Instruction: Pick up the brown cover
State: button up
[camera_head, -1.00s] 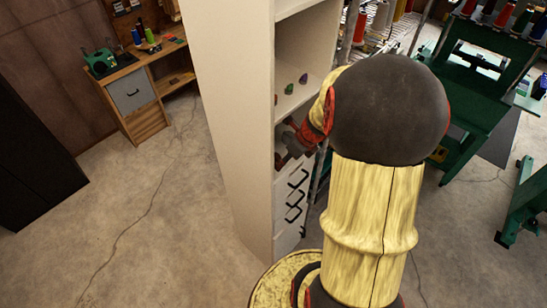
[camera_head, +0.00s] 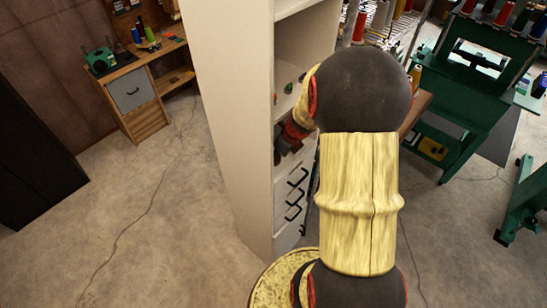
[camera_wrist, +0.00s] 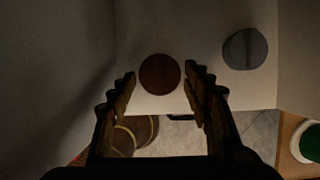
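A round brown disc, which looks like the brown cover (camera_wrist: 160,74), lies on a pale shelf surface in the wrist view. My gripper (camera_wrist: 160,84) is open, with one finger on each side of the brown cover and the tips close to its edges. I cannot tell whether the fingers touch it or how high they are above the shelf. In the head view my gripper (camera_head: 287,140) is partly seen inside the shelf opening, mostly behind my arm. The brown cover cannot be made out in the head view.
A grey disc (camera_wrist: 245,49) lies right of the brown cover. The white cabinet (camera_head: 235,120) has side walls close around the gripper. Small coloured items sit on the shelf above. Drawers with black handles (camera_head: 296,195) are below. A green machine (camera_head: 470,90) stands right.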

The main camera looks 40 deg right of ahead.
jog(key=c, duration=0.4)
jog(key=shift+r, duration=0.1)
